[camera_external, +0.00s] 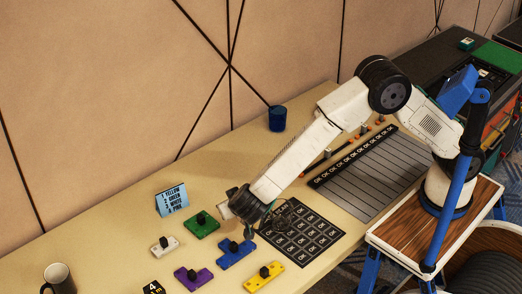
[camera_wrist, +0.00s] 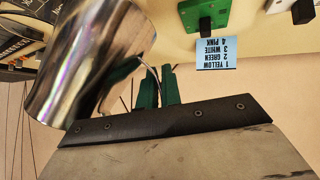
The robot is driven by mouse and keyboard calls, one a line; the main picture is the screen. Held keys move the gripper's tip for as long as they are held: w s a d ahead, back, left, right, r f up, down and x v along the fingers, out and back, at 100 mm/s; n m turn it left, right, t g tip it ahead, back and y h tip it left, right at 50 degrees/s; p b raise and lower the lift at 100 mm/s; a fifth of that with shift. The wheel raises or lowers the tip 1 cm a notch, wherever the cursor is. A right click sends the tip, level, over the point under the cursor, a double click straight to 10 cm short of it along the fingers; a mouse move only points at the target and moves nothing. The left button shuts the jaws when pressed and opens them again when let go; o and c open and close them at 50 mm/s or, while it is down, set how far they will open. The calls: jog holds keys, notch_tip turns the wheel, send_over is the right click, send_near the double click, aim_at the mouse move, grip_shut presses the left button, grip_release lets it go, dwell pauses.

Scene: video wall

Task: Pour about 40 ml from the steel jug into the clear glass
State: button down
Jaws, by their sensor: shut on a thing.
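The steel jug (camera_wrist: 92,58) fills the upper left of the wrist view, a shiny cylinder shown slanted. My gripper's green fingers (camera_wrist: 157,88) meet at the jug's right side and are shut on it; the exact grip point is partly hidden. In the external view my gripper (camera_external: 262,217) is low over the table, at the left edge of the black "OK" grid mat (camera_external: 312,236). The jug is hard to make out there against the mat. I cannot make out the clear glass in either view.
Coloured blocks with black knobs, including green (camera_external: 202,225), blue (camera_external: 236,253), purple (camera_external: 193,277) and yellow (camera_external: 264,277), lie left of and below my gripper. A blue sign (camera_external: 172,199) stands behind them. A blue cup (camera_external: 277,118) stands near the wall; a dark mug (camera_external: 58,280) is front left.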

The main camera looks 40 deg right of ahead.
jog(key=r, duration=0.1)
jog(key=d+r+y, duration=0.1)
jog(key=r, duration=0.1)
jog(key=shift+s+d+r+m+y, duration=0.25)
jog(key=shift+s+d+m+y, duration=0.05)
jog(key=shift+d+m, duration=0.1)
jog(key=y, duration=0.1)
jog(key=d+r+m+t+y, duration=0.1)
jog(key=shift+s+d+m+y, duration=0.25)
jog(key=shift+s+m+y, duration=0.05)
jog(key=shift+s+d+r+m+t+y, duration=0.1)
jog(key=shift+d+r+m+t+y, duration=0.15)
jog(key=shift+r, duration=0.2)
jog(key=shift+s+d+r+m+t+y, duration=0.1)
jog(key=shift+d+r+m+t+y, duration=0.1)
jog(key=shift+r+t+y, duration=0.2)
jog(key=shift+s+d+r+m+y, duration=0.1)
jog(key=shift+d+m+y, duration=0.25)
jog(key=shift+d, duration=0.1)
jog(key=shift+s+d+m+t+y, duration=0.15)
jog(key=shift+d+m+t+y, duration=0.25)
jog(key=shift+d+t+y, duration=0.1)
jog(key=shift+d+r, duration=0.1)
jog(key=shift+r, duration=0.05)
